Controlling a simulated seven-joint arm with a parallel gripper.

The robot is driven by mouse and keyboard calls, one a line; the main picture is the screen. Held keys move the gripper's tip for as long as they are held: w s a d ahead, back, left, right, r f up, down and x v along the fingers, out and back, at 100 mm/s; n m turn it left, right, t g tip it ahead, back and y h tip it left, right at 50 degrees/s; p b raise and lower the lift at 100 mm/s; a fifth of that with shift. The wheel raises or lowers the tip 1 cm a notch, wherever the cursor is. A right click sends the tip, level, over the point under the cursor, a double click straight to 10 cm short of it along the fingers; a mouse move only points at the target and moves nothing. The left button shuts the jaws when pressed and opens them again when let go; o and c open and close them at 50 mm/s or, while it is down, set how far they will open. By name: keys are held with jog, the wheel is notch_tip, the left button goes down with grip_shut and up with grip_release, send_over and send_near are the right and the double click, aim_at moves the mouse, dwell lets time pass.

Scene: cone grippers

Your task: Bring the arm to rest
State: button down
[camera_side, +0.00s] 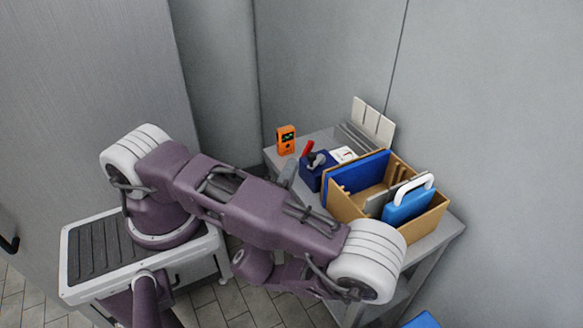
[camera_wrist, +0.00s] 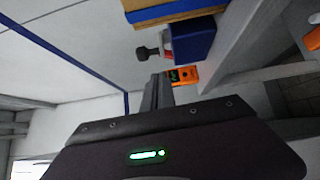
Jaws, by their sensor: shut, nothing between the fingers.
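My arm reaches from its base at the left across to the front of the workbench (camera_side: 440,238) in the side view. My gripper (camera_wrist: 160,78) shows in the wrist view as narrow grey fingers closed together with nothing between them. Beyond the fingertips, in the wrist view, is an orange handheld device (camera_wrist: 183,75); I cannot tell the gap, but nothing shows contact. In the side view the gripper is mostly hidden behind my forearm.
White panels (camera_side: 373,122) stand at the back. Walls close in behind.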

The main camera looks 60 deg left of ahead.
jog(key=s+a+r+n+g+h, duration=0.1)
jog(key=s+r+n+g, duration=0.6)
jog(key=n, duration=0.6)
jog(key=s+a+r+n+g+h, duration=0.1)
jog(key=s+r+n+g, duration=0.2)
jog(key=s+n+g, duration=0.75)
jog(key=w+d+r+n+t+h, duration=0.5)
jog(key=d+r+n+t+h, duration=0.5)
jog(key=n, duration=1.1)
jog(key=shift+d+r+h, duration=0.5)
jog(key=shift+d+r, duration=0.15)
jog(key=shift+r, duration=0.05)
